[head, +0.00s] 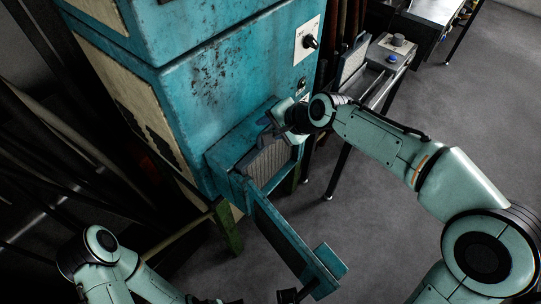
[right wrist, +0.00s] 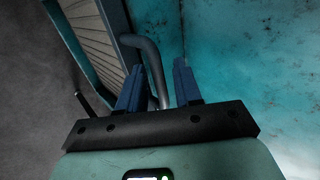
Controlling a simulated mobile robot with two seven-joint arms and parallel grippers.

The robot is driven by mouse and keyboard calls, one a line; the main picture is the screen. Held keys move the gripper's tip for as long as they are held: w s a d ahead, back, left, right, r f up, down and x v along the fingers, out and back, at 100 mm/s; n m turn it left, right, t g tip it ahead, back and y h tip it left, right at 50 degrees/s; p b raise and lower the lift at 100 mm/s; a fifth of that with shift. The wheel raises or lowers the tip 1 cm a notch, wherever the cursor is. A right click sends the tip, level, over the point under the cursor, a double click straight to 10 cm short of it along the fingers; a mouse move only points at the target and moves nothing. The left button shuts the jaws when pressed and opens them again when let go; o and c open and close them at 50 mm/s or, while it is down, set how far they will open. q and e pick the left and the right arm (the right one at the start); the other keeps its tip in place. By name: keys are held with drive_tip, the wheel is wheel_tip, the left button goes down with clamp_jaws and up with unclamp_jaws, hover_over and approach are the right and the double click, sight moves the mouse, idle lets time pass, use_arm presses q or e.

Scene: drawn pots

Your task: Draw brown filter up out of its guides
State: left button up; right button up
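The brown filter (head: 268,162) is a pleated grey-brown panel, seated in the open teal housing on the cabinet's front. Its slats also show at upper left in the right wrist view (right wrist: 98,35). A grey bent handle (right wrist: 152,62) shows beside it there. My right gripper (head: 272,126) is at the top of the housing. In the right wrist view its two blue fingers (right wrist: 158,88) stand apart, with the handle's lower part between them; contact cannot be told. My left arm is at bottom left; a dark shape at the bottom edge may be its gripper, mostly cut off.
A long teal door (head: 285,238) hangs open from the housing toward the bottom right. The teal cabinet (head: 215,85) rises behind. A bench with a blue button (head: 392,58) stands at upper right. Dark pipes (head: 60,150) fill the left. Grey floor is clear at right.

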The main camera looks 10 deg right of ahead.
clamp_jaws()
drive_tip(key=shift+r+p, duration=1.85)
drive_tip(key=shift+r, duration=0.45)
wheel_tip(320, 180, up, 4)
drive_tip(key=p, duration=0.3)
drive_tip(key=shift+r+p, duration=0.5)
drive_tip(key=shift+r, duration=0.35)
use_arm(q)
drive_tip(key=w+r, duration=0.4)
drive_tip(key=r, duration=0.4)
drive_tip(key=shift+r+t, duration=0.3)
use_arm(e)
drive_tip(key=shift+f, duration=0.1)
use_arm(q)
drive_tip(key=shift+s, duration=0.1)
